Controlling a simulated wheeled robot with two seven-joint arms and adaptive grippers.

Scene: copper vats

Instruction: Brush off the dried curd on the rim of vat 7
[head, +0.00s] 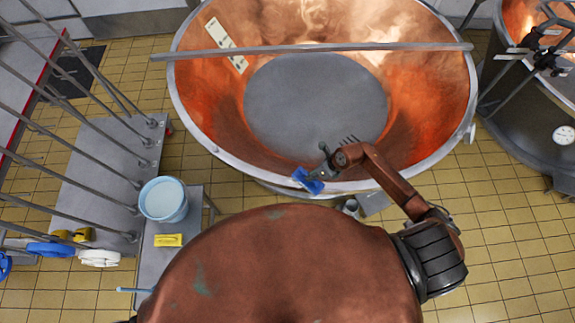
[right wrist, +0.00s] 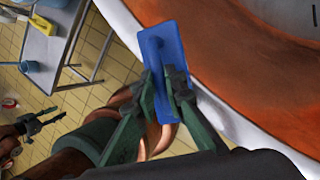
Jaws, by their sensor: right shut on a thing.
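The large copper vat (head: 435,115) has a pale metal rim and a grey bottom; no vat number is readable. Its rim also shows in the right wrist view (right wrist: 212,90). My right gripper (head: 322,172) is at the near rim, shut on a blue brush (head: 307,181). In the right wrist view the brush (right wrist: 163,50) lies between the fingers, beside or over the rim; I cannot tell whether it touches. Its bristles are hidden. I cannot make out dried curd. My left gripper (right wrist: 52,117) shows in the right wrist view, apart from the vat, fingers spread and empty.
A bar (head: 310,49) crosses the vat's top, and a cream strip (head: 226,45) lies against its inner wall. A bucket (head: 163,200) and a yellow object (head: 168,240) stand on a small table at left. Railings (head: 90,140) stand left; another vat (head: 525,120) is right.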

